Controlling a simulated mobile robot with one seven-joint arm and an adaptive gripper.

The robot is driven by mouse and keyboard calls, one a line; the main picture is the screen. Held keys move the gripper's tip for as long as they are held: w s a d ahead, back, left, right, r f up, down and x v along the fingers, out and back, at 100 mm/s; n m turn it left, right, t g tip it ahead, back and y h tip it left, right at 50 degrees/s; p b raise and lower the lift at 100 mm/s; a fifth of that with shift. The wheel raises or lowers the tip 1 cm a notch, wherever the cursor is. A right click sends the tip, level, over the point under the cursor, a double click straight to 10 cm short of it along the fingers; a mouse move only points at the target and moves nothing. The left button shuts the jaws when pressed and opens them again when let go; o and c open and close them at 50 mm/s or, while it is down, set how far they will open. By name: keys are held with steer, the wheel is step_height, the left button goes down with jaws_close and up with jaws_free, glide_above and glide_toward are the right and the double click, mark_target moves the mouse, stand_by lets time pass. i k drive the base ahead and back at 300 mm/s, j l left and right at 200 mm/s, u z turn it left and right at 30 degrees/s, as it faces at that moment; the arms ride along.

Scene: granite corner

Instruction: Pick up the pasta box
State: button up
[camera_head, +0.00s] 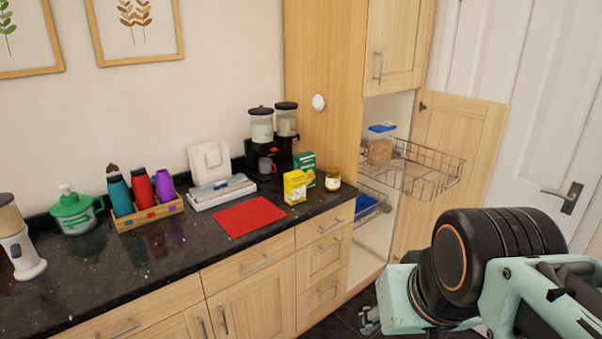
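Two small boxes stand upright on the dark granite counter (150,250), near its right end. One is a yellow box (295,188), and just behind it to the right is a green and yellow box (306,168). Their print is too small to read, so I cannot tell which is the pasta box. My gripper (370,320) seems to show only as a small grey part at the bottom edge, low beside the cabinet and well away from the boxes. Its fingers are not clear.
A jar (333,179) stands right of the boxes, and a black coffee machine (268,150) behind them. A red mat (249,216) lies to their left. An open cabinet door (455,150) and pulled-out wire basket (425,172) stick out at right. The front counter is clear.

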mark_target(306, 161)
steer(key=i+u, duration=0.2)
steer(key=i, duration=0.65)
steer(key=i+l+u, duration=0.2)
steer(key=i, duration=0.65)
